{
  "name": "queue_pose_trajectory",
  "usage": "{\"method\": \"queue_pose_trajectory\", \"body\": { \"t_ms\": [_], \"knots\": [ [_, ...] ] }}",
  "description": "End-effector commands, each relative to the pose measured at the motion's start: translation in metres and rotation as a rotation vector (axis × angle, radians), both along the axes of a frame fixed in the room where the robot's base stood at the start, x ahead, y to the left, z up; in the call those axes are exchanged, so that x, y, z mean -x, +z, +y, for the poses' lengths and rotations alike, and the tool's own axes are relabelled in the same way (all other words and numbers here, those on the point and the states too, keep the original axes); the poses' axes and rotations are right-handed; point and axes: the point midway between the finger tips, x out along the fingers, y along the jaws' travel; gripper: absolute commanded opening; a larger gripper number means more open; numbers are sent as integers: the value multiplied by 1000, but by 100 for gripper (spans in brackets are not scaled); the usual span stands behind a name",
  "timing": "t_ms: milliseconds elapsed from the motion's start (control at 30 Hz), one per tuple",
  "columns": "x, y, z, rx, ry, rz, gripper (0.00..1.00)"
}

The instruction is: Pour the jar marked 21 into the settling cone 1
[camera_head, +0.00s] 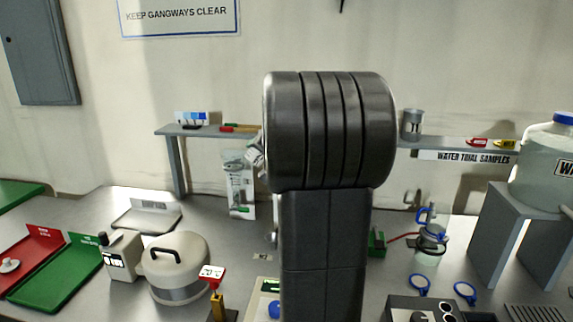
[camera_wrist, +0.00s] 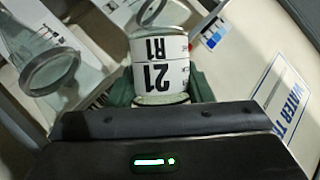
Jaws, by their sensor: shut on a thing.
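The jar marked 21 (camera_wrist: 160,62), with a white label that also reads R1, is between the fingers of my gripper (camera_wrist: 160,88) in the wrist view. My gripper is shut on it. The label appears upside down in this view, and I cannot tell the liquid level. A clear glass cone-shaped vessel (camera_wrist: 49,72) is just left of the jar, apart from it in the picture. No number on it is readable, so I cannot tell whether it is settling cone 1. In the head view my arm hides the gripper and most of the middle of the bench.
A large water container (camera_head: 545,165) sits on a grey stand at right. A domed pot (camera_head: 177,268) and a green tray (camera_head: 62,275) are at left.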

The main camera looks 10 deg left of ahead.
Motion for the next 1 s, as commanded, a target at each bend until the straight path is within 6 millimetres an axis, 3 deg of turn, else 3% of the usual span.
{"method": "queue_pose_trajectory", "body": {
  "t_ms": [300, 667, 733, 1000],
  "knots": [
    [8, -16, 12, 205, 3, -133, 18],
    [12, -72, 19, 321, 1, -206, 18],
    [14, -64, 21, 363, 2, -231, 18],
    [17, -68, 27, 474, 0, -304, 18]
  ]
}}
